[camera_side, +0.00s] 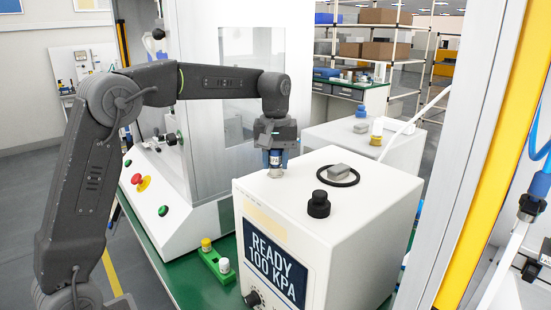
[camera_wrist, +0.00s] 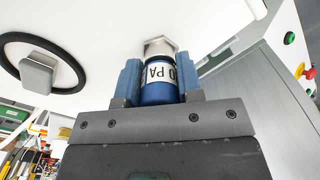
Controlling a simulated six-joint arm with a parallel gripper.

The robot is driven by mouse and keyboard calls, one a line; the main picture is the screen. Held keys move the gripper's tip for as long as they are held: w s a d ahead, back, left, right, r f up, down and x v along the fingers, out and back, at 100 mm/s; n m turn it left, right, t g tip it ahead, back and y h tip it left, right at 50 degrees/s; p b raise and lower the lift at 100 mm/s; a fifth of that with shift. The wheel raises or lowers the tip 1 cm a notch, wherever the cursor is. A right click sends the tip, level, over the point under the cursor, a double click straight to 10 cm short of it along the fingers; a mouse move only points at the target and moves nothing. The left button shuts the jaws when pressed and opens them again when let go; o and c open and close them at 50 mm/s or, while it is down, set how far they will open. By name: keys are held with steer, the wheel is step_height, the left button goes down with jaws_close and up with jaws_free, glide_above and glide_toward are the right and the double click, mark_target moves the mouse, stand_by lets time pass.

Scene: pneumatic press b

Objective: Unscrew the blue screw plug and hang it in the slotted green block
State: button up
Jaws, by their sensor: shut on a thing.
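The blue screw plug (camera_wrist: 158,92) has a white label with black letters. My gripper (camera_side: 276,155) points down at the back left of the white press box top and is shut on this plug. In the wrist view the plug sits between the two blue fingers, upright on a metal hex fitting (camera_wrist: 159,46) at the white surface. How far its thread is engaged cannot be seen. The slotted green block (camera_side: 214,265) stands low at the left of the box.
The front screen (camera_side: 273,264) reads READY 100 KPA. A panel with a red button (camera_side: 139,181) is at the left.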

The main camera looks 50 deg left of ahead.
steer(key=shift+n, duration=0.7)
steer(key=shift+n, duration=0.8)
steer(key=shift+n, duration=0.9)
steer(key=shift+n, duration=0.9)
